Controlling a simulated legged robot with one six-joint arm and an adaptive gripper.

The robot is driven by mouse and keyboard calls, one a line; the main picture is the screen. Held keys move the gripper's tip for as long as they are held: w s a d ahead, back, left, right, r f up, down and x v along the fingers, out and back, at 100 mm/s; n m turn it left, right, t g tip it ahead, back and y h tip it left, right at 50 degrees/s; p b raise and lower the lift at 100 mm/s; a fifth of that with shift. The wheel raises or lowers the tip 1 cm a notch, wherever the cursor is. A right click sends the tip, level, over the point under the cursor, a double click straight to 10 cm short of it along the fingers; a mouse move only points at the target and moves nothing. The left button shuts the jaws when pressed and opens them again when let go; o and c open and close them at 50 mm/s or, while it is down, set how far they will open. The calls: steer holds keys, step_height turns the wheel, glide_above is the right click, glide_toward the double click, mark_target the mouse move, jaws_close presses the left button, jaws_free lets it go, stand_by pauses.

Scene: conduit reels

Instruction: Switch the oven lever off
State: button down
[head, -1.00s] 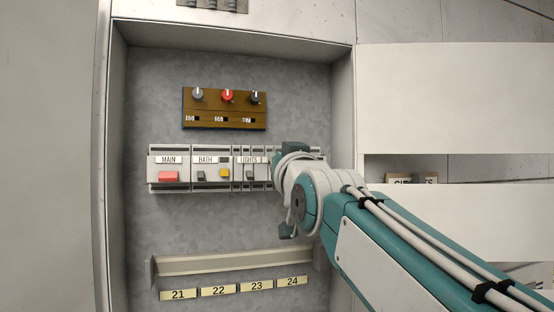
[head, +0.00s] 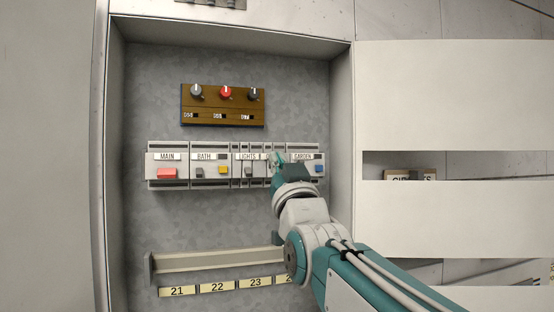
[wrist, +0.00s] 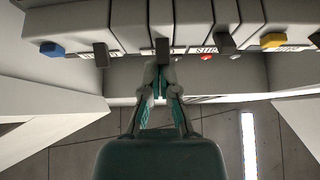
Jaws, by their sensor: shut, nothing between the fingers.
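A row of breaker modules (head: 220,183) sits on a rail inside the wall cabinet. The readable labels are MAIN, BATH, LIGHTS and GARDEN; I cannot read an oven label. My gripper (head: 275,162) is in front of the narrow modules between LIGHTS and GARDEN and hides much of them in the head view. In the wrist view my gripper (wrist: 160,82) is shut and empty, with its tips just below a dark lever (wrist: 162,50). I cannot tell whether they touch it, nor whether it is the oven lever.
Beside it are a blue lever (wrist: 52,49), another dark lever (wrist: 226,44) and a yellow lever (wrist: 272,40). A brown panel with three knobs (head: 223,106) is above the row. A grey ledge (head: 215,263) is below. The cabinet's side wall (head: 342,120) stands close at right.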

steer(key=shift+f+t, duration=0.5)
steer(key=shift+t, duration=0.1)
steer(key=shift+f, duration=0.1)
steer(key=v, duration=0.8)
steer(key=shift+w+f, duration=0.2)
steer(key=shift+f, duration=0.15)
steer(key=shift+f, duration=0.1)
